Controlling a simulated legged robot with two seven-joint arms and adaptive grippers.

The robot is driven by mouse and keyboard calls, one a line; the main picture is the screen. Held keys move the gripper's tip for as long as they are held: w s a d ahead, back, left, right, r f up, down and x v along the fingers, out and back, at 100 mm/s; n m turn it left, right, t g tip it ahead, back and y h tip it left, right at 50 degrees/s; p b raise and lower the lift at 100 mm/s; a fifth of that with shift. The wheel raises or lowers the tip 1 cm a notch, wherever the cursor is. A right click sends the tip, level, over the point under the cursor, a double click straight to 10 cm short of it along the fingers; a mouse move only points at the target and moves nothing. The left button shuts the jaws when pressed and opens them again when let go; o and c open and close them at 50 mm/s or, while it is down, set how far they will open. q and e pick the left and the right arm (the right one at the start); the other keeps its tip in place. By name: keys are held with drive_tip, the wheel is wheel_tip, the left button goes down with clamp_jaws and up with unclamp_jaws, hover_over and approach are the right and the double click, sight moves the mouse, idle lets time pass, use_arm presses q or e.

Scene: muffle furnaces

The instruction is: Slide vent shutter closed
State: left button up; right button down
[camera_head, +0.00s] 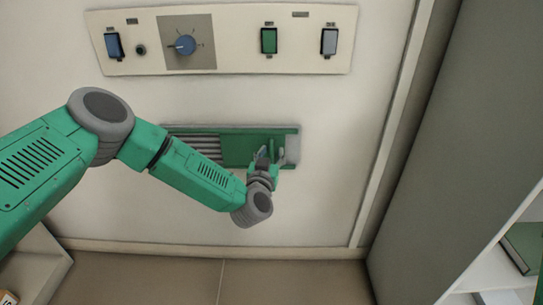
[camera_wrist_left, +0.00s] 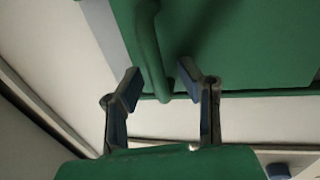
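The green vent shutter (camera_head: 237,151) sits in a green-railed frame on the pale furnace front. Grey slats (camera_head: 205,146) show to its left, partly behind my arm. My left gripper (camera_head: 265,158) is at the shutter's right part. In the left wrist view, the green shutter plate (camera_wrist_left: 240,40) fills the top, with a green bar handle (camera_wrist_left: 149,45) on it. The left gripper's two fingers (camera_wrist_left: 161,84) are spread, one on each side of the handle's end, with gaps visible. Whether either finger touches it is hard to tell. My right gripper is not in view.
Above the vent is a control panel (camera_head: 228,65) with a blue knob (camera_head: 186,45), a green switch (camera_head: 269,41) and other switches. A grey upright surface (camera_head: 455,130) stands at the right, with a white shelf (camera_head: 500,255) at the lower right.

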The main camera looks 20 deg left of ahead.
use_arm(q)
clamp_jaws()
drive_tip(key=shift+a, duration=0.1)
drive_tip(key=s+a+p, duration=0.1)
drive_tip(key=a+p, duration=0.1)
drive_tip(key=a, duration=0.3)
drive_tip(key=s+a+p, duration=0.2)
drive_tip(key=a, duration=0.4)
drive_tip(key=s+a+p, duration=0.1)
drive_tip(key=a+p, duration=0.1)
drive_tip(key=a, duration=0.3)
drive_tip(key=shift+s+a, duration=0.25)
drive_tip(key=shift+s, duration=0.15)
drive_tip(key=shift+f, duration=0.1)
